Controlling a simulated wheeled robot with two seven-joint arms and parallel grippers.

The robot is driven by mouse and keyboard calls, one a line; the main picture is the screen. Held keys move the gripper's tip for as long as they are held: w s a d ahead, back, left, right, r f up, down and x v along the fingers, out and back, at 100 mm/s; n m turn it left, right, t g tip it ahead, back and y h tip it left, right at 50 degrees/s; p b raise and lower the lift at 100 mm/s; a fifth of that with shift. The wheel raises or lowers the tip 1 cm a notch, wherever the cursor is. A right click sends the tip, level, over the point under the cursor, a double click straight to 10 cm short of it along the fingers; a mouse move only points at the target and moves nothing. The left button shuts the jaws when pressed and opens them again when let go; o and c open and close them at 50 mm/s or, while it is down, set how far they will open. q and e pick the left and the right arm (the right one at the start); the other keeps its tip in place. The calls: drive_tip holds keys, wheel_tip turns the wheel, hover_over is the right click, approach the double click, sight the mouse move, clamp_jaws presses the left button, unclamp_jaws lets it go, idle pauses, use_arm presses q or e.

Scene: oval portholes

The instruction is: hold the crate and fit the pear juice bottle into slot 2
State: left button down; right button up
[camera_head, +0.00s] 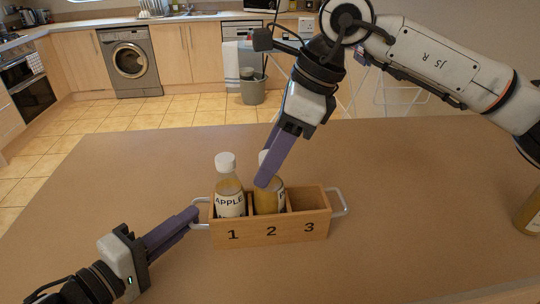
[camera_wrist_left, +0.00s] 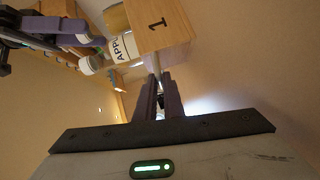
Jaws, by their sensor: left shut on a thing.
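The wooden crate (camera_head: 285,228) stands on the table with slots marked 1, 2 and 3. A bottle labelled APPLE (camera_head: 229,190) stands in slot 1. A second bottle (camera_head: 268,203) with yellowish-brown juice stands in slot 2, its label mostly hidden, so I cannot read its name. Slot 3 looks empty. My left gripper (camera_head: 194,216) is shut on the crate's left handle (camera_wrist_left: 152,63). My right gripper (camera_head: 264,182) points down at the slot 2 bottle, its fingers covering much of the cap and neck. I cannot tell whether they grip it.
Another juice bottle (camera_head: 530,212) is at the right edge of the head view, partly cut off. The crate's right handle (camera_head: 340,203) is free. The brown tabletop (camera_head: 420,200) around the crate is clear. Kitchen cabinets and a washing machine are far behind.

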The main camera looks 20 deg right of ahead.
drive_tip(key=v, duration=1.2)
use_arm(q)
drive_tip(key=c, duration=1.8)
unclamp_jaws()
drive_tip(key=shift+a, duration=0.1)
